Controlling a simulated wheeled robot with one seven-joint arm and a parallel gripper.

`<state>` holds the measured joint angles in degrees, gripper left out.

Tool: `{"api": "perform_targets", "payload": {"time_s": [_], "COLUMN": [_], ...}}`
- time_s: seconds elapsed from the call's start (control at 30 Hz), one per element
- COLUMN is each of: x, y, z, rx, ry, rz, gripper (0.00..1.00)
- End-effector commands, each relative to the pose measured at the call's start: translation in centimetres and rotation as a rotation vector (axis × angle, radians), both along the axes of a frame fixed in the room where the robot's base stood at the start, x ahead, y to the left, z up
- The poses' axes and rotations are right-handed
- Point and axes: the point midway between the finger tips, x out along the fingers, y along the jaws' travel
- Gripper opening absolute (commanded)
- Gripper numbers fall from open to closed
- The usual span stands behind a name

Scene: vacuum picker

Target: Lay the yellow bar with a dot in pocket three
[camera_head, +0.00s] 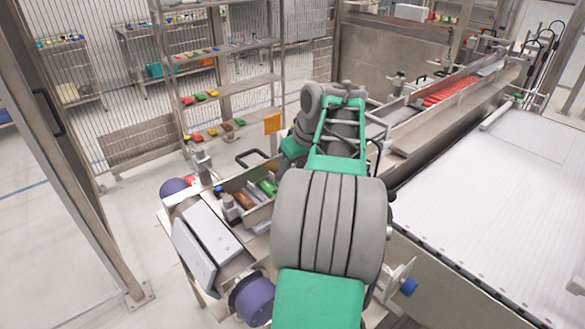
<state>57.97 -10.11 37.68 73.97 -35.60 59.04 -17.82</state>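My grey and green arm fills the middle of the head view and reaches away from me. My gripper is hidden behind the arm. I cannot pick out a yellow bar with a dot. A metal tray (262,213) left of the arm holds small bars, among them a green bar (267,187) and a brown bar (243,200). The arm covers part of this tray. A row of red pieces (445,92) lies in a long metal channel at the upper right. No numbered pocket can be made out.
A rack with sloping shelves (222,88) holding small coloured bars stands behind. A wide white surface (490,210) lies to the right. A metal post (75,170) stands at the left. Purple rollers (252,299) and a grey box (208,240) sit at the near left. The left floor is clear.

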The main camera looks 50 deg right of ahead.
Motion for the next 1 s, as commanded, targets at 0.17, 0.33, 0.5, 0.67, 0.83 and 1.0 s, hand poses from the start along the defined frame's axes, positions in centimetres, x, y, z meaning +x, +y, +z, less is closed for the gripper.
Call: {"api": "perform_targets", "payload": {"time_s": [0.17,0.33,0.5,0.67,0.83,1.0], "x": [0.0,-0.7,-2.5,-3.9,-4.5,-4.6], "y": [0.0,0.0,0.1,0.4,0.5,0.5], "z": [0.5,3.2,7.8,11.0,12.3,12.3], "rx": [0.000,-0.003,-0.002,-0.001,0.001,0.001], "ry": [0.000,-0.002,-0.001,0.000,0.000,0.001], "rz": [0.000,-0.001,-0.002,0.000,0.000,0.000], "gripper": [0.50,0.50,0.50,0.50,0.50,0.50]}}
